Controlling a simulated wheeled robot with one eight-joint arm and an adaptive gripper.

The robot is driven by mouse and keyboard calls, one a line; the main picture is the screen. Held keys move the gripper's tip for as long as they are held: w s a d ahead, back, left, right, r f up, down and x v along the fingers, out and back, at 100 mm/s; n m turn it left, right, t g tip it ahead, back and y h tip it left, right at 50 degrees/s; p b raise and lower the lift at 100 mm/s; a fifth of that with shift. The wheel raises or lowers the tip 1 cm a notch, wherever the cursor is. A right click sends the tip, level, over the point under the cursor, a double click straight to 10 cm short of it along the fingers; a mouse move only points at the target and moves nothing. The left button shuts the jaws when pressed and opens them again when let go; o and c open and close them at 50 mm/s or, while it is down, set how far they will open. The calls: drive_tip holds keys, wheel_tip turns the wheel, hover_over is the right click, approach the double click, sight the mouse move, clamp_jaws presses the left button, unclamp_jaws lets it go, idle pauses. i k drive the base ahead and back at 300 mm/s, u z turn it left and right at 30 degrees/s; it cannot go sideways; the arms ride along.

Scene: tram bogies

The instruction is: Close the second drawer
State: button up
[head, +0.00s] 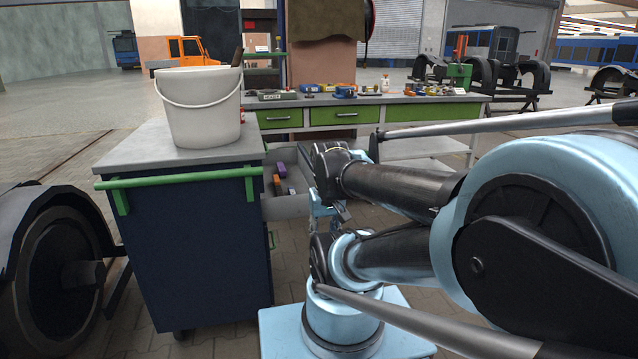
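A dark blue tool cart (196,245) with a grey top stands left of centre. One drawer (287,208) is pulled out from its right side; its grey side wall shows, with a few small purple and orange-brown items inside. Its front end is largely hidden behind my arm, and its place in the stack cannot be told for sure. My gripper (328,212) appears small and partly covered by my arm links, near the outer end of the open drawer. Whether it touches the drawer, and whether its fingers are open, cannot be made out.
A white bucket (200,110) stands on the cart top, and a green rail (180,181) runs along the cart's near side. A workbench (360,112) with green drawers and small parts stands behind. A dark wheel assembly (55,262) is at the left.

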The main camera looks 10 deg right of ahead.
sight(297, 162)
drive_tip(key=z, duration=1.8)
drive_tip(key=i, duration=2.15)
drive_tip(key=u, duration=2.85)
